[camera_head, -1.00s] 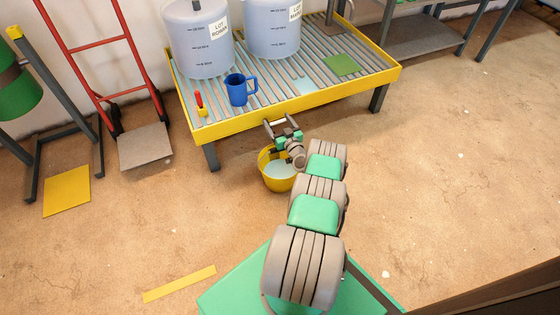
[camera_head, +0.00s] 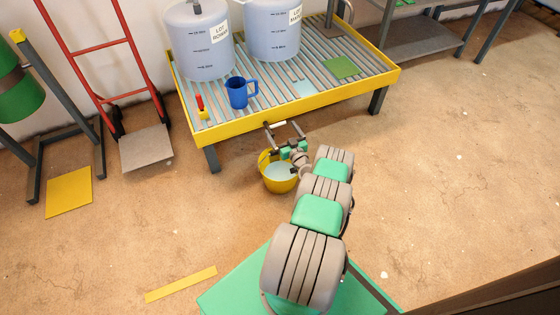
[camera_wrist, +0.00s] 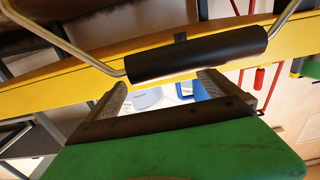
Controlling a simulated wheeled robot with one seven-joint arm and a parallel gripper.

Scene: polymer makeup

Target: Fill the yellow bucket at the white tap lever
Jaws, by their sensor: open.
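The yellow bucket (camera_head: 280,187) stands on the floor in front of the yellow-edged table, with a pale blue surface inside it. My gripper (camera_head: 284,127) is above the bucket's back rim, close to the table's front edge. In the wrist view my gripper (camera_wrist: 165,85) is open, its two grey fingers apart with nothing clearly between them. A black handle grip (camera_wrist: 195,56) on a bent wire shows close across the finger ends; I cannot tell whether it touches them. I cannot make out a white tap lever in either view.
The slatted table (camera_head: 300,105) has a yellow rim and bears two bluish tanks (camera_head: 200,45), a blue mug (camera_head: 238,92) and a red-handled piece (camera_head: 201,105). A red hand truck (camera_head: 90,45) stands left. Floor at the right is clear.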

